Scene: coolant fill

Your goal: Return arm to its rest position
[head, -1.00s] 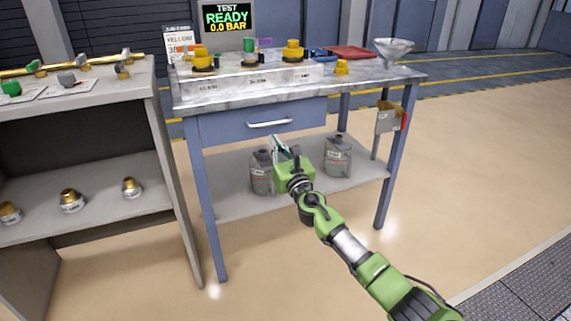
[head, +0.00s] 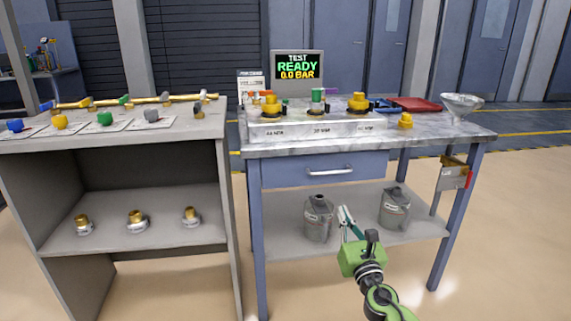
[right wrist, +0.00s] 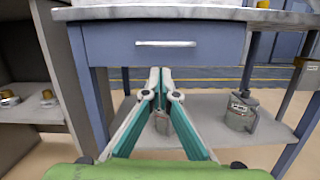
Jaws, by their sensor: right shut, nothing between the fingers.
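My right arm comes in from the bottom of the head view, with its green wrist low in front of the workbench. My right gripper (head: 347,217) is shut and empty, in front of the bench's lower shelf. In the right wrist view the gripper (right wrist: 160,74) shows its two fingertips together below the drawer, with nothing between them. The fingers partly hide one grey jug (right wrist: 163,122) there. My left gripper is in neither view.
The workbench (head: 470,133) has a drawer (head: 320,170), and two grey jugs (head: 319,220) (head: 395,208) stand on its lower shelf. Yellow caps, a red tray (head: 415,104) and a funnel (head: 461,104) are on top. A grey shelf unit (head: 110,170) stands at left. Floor at right is clear.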

